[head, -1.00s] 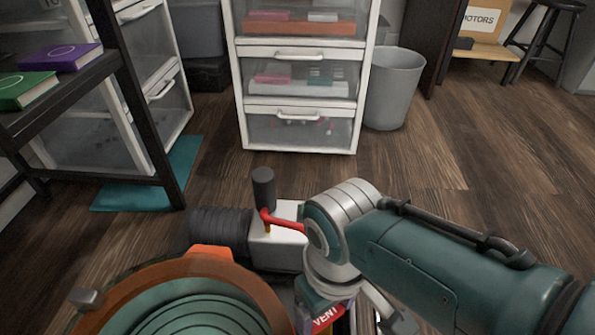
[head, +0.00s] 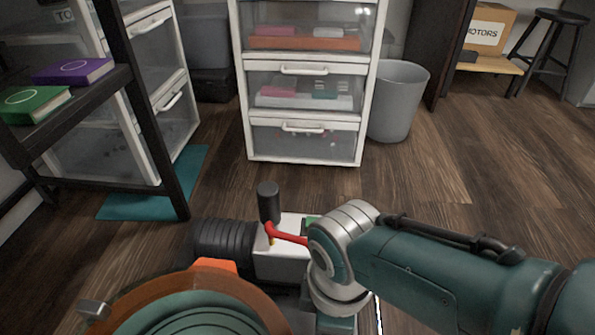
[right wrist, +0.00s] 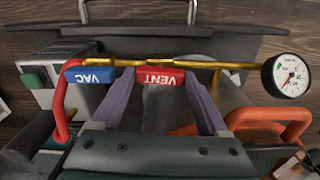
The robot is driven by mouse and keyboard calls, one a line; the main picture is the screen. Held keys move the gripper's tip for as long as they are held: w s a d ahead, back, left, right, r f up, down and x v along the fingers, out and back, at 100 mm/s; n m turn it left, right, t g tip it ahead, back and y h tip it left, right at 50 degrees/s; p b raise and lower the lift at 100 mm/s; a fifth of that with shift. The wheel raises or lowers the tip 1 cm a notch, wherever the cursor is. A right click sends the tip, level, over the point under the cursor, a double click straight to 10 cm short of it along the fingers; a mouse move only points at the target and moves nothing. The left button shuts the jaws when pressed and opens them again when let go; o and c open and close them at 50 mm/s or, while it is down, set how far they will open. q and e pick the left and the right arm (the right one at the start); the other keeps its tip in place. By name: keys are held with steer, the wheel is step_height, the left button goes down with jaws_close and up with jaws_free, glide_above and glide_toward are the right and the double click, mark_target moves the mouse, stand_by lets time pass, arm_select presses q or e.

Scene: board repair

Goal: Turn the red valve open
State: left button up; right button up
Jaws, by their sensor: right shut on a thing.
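The red valve handle (right wrist: 160,77) is marked VENT, upside down in the right wrist view, on a thin brass pipe (right wrist: 222,65). My right gripper (right wrist: 161,84) is shut on it, with one finger at each end of the handle. A blue handle (right wrist: 88,75) marked VAC sits to its left on the same pipe, apart from the fingers. In the head view my right arm hides the VENT handle and the gripper. My left gripper is in neither view.
A pressure gauge (right wrist: 286,75) is at the pipe's right end. White drawers (head: 305,115) and a grey bin (head: 396,105) stand behind; floor between is clear.

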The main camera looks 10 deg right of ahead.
steer(key=shift+f+n, duration=0.1)
steer(key=shift+n, duration=0.4)
steer(key=o, duration=1.2)
steer(key=shift+o, duration=0.2)
